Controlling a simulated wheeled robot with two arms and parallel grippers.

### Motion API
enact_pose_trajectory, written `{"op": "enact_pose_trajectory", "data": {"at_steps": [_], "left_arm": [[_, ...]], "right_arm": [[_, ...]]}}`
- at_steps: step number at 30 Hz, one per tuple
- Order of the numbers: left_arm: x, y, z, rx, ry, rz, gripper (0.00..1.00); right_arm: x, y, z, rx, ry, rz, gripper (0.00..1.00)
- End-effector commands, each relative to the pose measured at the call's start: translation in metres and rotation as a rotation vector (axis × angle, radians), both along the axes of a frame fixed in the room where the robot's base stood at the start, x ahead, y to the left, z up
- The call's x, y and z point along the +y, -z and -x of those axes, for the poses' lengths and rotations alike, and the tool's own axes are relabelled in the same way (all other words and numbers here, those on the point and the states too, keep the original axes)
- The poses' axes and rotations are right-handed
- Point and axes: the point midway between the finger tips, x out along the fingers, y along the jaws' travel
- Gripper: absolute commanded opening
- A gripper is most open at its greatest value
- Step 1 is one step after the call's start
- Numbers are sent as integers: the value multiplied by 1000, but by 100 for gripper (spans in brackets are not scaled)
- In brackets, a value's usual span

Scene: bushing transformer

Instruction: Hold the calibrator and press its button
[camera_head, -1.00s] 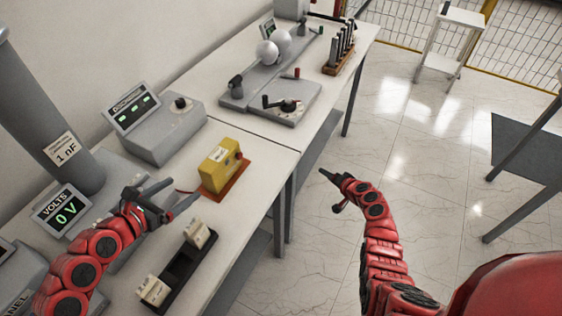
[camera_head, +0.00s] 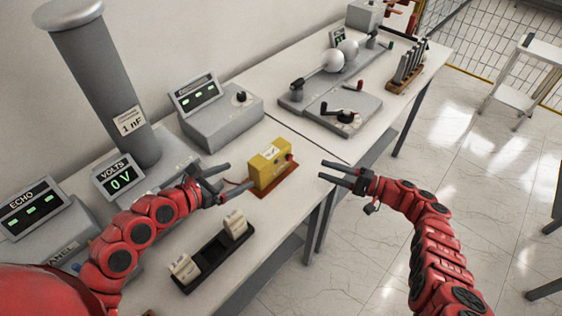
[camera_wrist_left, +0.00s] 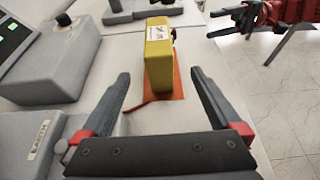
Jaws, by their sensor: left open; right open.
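The calibrator looks to be the yellow box (camera_head: 269,165) with a white label, standing upright on an orange-brown base (camera_head: 282,187) on the table. A small red knob or button (camera_head: 290,156) shows on its right side. My left gripper (camera_head: 237,180) is open, just left of the yellow box and not touching it. In the left wrist view the yellow box (camera_wrist_left: 159,55) stands ahead, between the lines of the open fingers (camera_wrist_left: 160,80). My right gripper (camera_head: 322,170) is open and empty, to the right of the box near the table's front edge.
A black holder (camera_head: 212,258) with two cream blocks lies in front of my left gripper. A grey console (camera_head: 222,118) stands behind the box, and a voltmeter (camera_head: 119,179) and grey column (camera_head: 105,90) stand left. A crank unit (camera_head: 338,118) is on the farther table.

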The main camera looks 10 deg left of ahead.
Motion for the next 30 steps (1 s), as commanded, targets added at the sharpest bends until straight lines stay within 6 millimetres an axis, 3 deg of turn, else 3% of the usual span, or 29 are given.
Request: {"op": "enact_pose_trajectory", "data": {"at_steps": [22,30], "left_arm": [[-61,43,-83,2,4,-1,98],[-74,54,-105,1,-1,-1,98]], "right_arm": [[0,1,0,0,1,2,50],[0,1,0,0,1,2,50]]}}
